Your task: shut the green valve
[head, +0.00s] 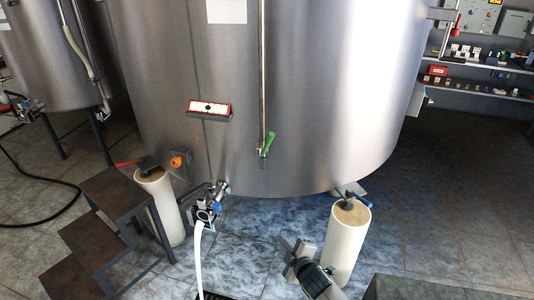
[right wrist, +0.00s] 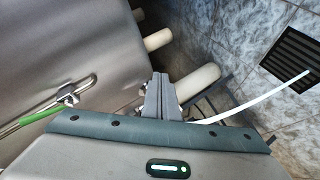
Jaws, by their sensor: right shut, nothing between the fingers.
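The green valve lever (head: 268,144) sits near the lower end of a thin vertical pipe (head: 262,70) on the front of the big steel tank. The lever points up and slightly right from its small metal body, at a slight angle to the pipe. In the right wrist view the green lever (right wrist: 32,117) shows at the left edge, apart from my fingers. My right gripper (head: 287,244) is below and a little right of the valve in the head view, touching nothing. Its fingers are together and empty in the right wrist view (right wrist: 158,80). My left gripper is not in view.
A white post (head: 347,245) stands right of my right gripper, under the tank (head: 330,90). A blue-handled outlet valve (head: 218,194) with a white hose (head: 199,260) is at left. Dark steps (head: 95,235) and another post (head: 160,210) stand farther left. A floor drain (right wrist: 291,58) lies nearby.

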